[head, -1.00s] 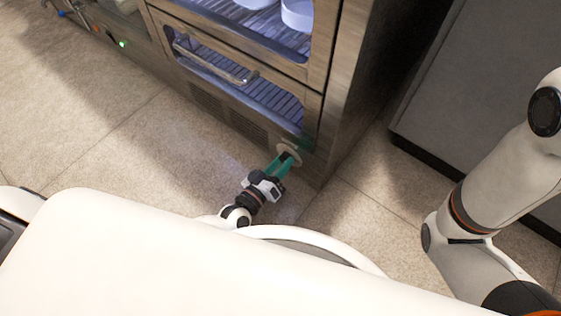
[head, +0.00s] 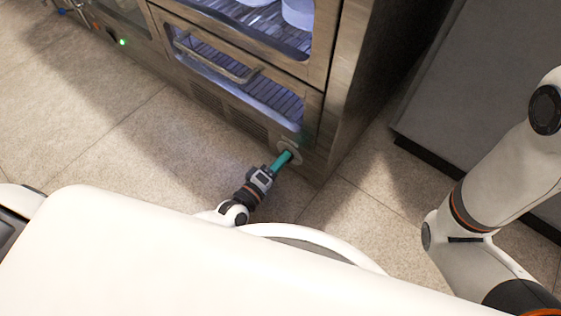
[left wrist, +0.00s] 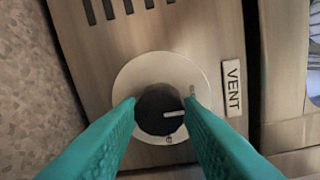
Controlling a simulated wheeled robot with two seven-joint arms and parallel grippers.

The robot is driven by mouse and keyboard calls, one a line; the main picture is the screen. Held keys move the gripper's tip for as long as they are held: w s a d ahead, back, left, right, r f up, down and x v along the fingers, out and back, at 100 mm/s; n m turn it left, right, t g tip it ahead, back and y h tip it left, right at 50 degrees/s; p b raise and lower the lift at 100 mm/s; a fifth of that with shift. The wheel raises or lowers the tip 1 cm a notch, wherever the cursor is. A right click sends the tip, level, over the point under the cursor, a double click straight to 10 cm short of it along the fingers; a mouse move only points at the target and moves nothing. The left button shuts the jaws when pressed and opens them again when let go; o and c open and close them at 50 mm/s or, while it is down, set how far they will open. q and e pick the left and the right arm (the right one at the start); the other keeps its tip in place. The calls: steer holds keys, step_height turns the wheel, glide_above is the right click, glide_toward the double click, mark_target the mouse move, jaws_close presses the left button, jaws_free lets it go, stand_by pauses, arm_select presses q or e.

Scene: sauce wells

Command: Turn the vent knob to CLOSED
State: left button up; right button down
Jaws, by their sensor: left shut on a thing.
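The vent knob is a dark round knob (left wrist: 158,110) with a white pointer line, set on a pale round dial plate (left wrist: 150,72) in the left wrist view. Its pointer points to the right in that view. Small marks on the plate are too small to read. A label reading VENT (left wrist: 232,88) is beside the plate. My left gripper (left wrist: 160,112) has its teal fingers on either side of the knob and is shut on it. In the head view the left gripper (head: 284,158) reaches the dial plate (head: 290,150) low on the cabinet front. My right gripper is out of view.
The steel cabinet (head: 345,95) has glass-fronted compartments and a bar handle (head: 215,60) above the knob. Vent slots (head: 228,118) lie left of the knob. A grey unit (head: 470,90) stands at the right. The floor (head: 120,140) in front is clear.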

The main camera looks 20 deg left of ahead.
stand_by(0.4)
arm_select(q)
steer(key=o, duration=1)
steer(key=p+v, duration=0.3)
steer(key=v, duration=0.4)
steer(key=shift+w+r+p, duration=0.1)
steer(key=shift+p, duration=0.2)
steer(key=shift+s+a, duration=0.1)
steer(key=shift+s, duration=0.2)
